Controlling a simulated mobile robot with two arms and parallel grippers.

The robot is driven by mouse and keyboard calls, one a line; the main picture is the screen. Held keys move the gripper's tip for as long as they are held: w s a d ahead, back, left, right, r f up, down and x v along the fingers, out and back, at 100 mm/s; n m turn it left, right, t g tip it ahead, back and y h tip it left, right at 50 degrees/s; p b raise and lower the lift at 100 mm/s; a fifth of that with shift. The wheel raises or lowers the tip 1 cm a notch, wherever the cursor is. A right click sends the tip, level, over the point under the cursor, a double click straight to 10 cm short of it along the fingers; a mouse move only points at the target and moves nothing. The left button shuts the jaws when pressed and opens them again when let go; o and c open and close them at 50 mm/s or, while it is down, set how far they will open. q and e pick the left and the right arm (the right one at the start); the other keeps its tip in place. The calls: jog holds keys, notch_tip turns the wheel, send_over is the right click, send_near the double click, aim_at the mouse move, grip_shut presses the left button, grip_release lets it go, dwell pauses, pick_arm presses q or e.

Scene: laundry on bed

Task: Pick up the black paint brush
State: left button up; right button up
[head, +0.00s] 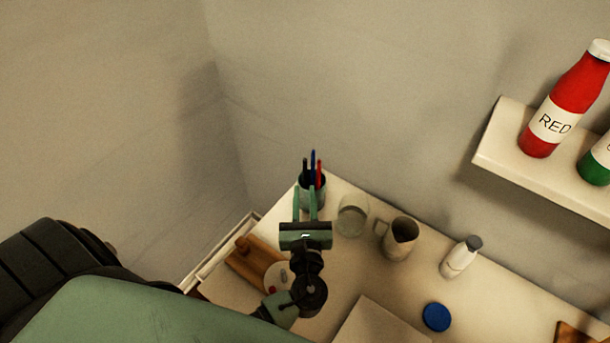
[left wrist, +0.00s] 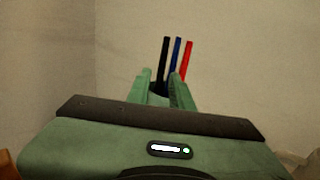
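The black paint brush (head: 305,170) stands upright in a dark cup (head: 318,194) at the table's back left corner, beside a blue brush (head: 313,160) and a red brush (head: 319,174). My left gripper (head: 304,190) is open, with its fingers pointing at the cup and covering part of it. In the left wrist view the black brush (left wrist: 165,62) rises between the two fingertips of my left gripper (left wrist: 160,73), seemingly beyond them. The blue and red brushes are just to its right. The brushes' lower ends are hidden. My right gripper is not in view.
A glass jar (head: 352,215), a metal pitcher (head: 399,239) and a white bottle (head: 461,257) stand right of the cup. A blue lid (head: 436,317) lies nearer. A wooden item (head: 250,262) is left of my gripper. A wall shelf (head: 540,185) holds a red bottle (head: 566,105).

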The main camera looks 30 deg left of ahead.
aim_at(305, 174)
pick_arm(q)
jog(key=shift+w+a+r+p, duration=0.15)
jog(key=shift+w+a+p, duration=0.1)
jog(key=shift+w, duration=0.3)
jog(key=shift+w+a+r+p, duration=0.15)
jog(key=shift+w+a+p, duration=0.1)
jog(key=shift+w, duration=0.25)
jog(key=x, duration=0.3)
jog(key=shift+w+f+p, duration=0.2)
jog(key=shift+p, duration=0.1)
jog(key=shift+w+a, duration=0.1)
jog(key=shift+w, duration=0.05)
grip_shut()
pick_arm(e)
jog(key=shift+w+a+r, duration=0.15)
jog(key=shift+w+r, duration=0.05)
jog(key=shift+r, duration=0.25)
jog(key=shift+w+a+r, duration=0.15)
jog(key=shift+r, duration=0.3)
